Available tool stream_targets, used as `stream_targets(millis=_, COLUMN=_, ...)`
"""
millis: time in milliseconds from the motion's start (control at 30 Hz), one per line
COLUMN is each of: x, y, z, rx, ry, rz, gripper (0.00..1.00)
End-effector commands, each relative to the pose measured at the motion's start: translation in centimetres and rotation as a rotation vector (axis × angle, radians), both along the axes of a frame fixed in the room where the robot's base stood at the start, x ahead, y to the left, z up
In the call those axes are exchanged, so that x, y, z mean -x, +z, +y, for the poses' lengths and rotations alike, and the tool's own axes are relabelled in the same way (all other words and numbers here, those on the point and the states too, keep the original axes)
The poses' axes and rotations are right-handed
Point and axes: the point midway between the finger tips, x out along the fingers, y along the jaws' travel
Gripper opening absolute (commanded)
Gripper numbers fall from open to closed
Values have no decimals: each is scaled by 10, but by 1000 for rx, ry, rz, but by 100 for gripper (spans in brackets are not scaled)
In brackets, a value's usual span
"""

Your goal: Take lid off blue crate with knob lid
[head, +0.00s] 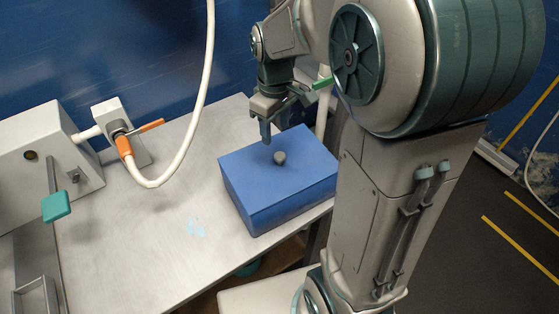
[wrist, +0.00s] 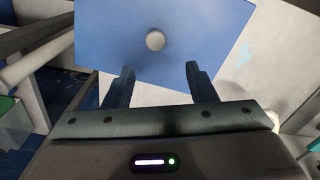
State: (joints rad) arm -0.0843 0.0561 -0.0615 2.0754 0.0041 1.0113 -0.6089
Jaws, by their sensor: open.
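The blue crate (head: 270,207) stands at the right edge of the metal table with its flat blue lid (head: 253,166) on top. A small grey round knob (head: 280,158) sticks up from the middle of the lid. My gripper (head: 266,138) is above the lid's back part, behind the knob and apart from it. In the wrist view, my gripper (wrist: 160,80) is open and empty. The knob (wrist: 155,41) shows beyond the fingertips, roughly in line with the gap between them. The crate's inside is hidden by the lid.
The metal table (head: 150,215) is clear left of the crate. A grey machine with a teal lever (head: 57,207) stands at the left. A blue wall is behind.

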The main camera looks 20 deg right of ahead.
Motion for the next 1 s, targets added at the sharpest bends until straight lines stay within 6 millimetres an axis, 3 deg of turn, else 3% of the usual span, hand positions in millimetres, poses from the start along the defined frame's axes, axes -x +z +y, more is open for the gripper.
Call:
stream_targets(millis=100, x=1, y=-22, z=0, rx=0, ry=-1, rz=4, gripper=51)
stream_targets(millis=367, x=1, y=-42, z=-2, rx=0, ry=-3, rz=1, gripper=51)
stream_targets(millis=700, x=3, y=-87, z=-9, rx=1, ry=-2, rz=1, gripper=51)
stream_targets(millis=967, x=3, y=-90, z=-9, rx=0, ry=-2, rz=-1, gripper=51)
stream_targets(millis=1000, x=3, y=-90, z=-9, rx=0, ry=-2, rz=-1, gripper=46)
